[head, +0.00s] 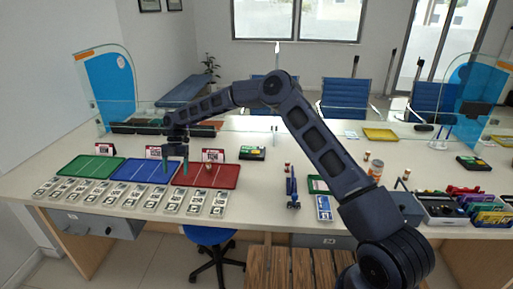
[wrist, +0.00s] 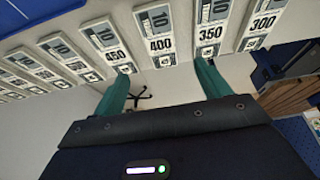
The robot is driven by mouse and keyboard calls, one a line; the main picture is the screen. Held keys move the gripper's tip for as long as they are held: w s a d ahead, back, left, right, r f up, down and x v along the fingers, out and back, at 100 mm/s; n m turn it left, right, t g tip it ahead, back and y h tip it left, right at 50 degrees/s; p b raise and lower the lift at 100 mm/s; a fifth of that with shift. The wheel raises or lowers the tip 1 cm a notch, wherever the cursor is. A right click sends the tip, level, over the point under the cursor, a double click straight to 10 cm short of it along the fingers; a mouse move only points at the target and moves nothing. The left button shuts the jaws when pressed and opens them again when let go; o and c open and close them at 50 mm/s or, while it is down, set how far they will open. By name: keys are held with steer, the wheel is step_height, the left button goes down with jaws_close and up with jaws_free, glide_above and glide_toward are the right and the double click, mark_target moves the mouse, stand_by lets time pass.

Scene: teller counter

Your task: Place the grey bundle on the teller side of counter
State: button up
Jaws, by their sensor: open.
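Several grey-and-white bundles with printed labels lie in a row along the near edge of the counter (head: 262,190); one is the bundle (head: 173,200) near the row's middle. I cannot tell which one the task means. In the wrist view the bundles carry numbers, among them the 400 bundle (wrist: 158,35) and the 350 bundle (wrist: 209,28). My gripper (head: 175,170) is open with its fingers pointing down, above the blue tray's right part. In the wrist view the open fingers (wrist: 163,72) have nothing between them, and the 400 bundle lies beyond the gap.
Green (head: 90,166), blue (head: 138,170) and red (head: 207,175) trays lie behind the bundles, with small signs behind them. A low glass screen (head: 262,128) runs along the counter. A blue stamp-like item (head: 292,188) and card racks (head: 470,207) stand to the right. Bare counter lies between.

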steer(key=w+d+r+m+t, duration=0.1)
steer(key=d+r+m+t, duration=0.1)
steer(key=d+r+m, duration=0.65)
steer(key=w+d+r+m+t, duration=0.1)
steer(key=d+r+m, duration=0.2)
steer(key=d+r, duration=1.1)
steer(key=w+d+r+m+t, duration=0.2)
steer(key=d+r+m, duration=0.3)
steer(key=d, duration=1.2)
steer(key=s+d+r+m+t, duration=0.1)
steer(key=s+d+r+m, duration=0.2)
steer(key=d, duration=0.4)
steer(key=s+d+r+m+t, duration=0.1)
steer(key=s+d+m, duration=0.35)
steer(key=d, duration=0.25)
steer(key=s+d+r+m, duration=0.2)
steer(key=s+d+m, duration=0.15)
steer(key=d, duration=0.35)
steer(key=s+d+f+m+t, duration=0.2)
steer(key=s+d+f+m, duration=0.2)
steer(key=s+d+m, duration=0.4)
steer(key=s+d, duration=0.3)
steer(key=s, duration=0.4)
steer(key=shift+d, duration=0.3)
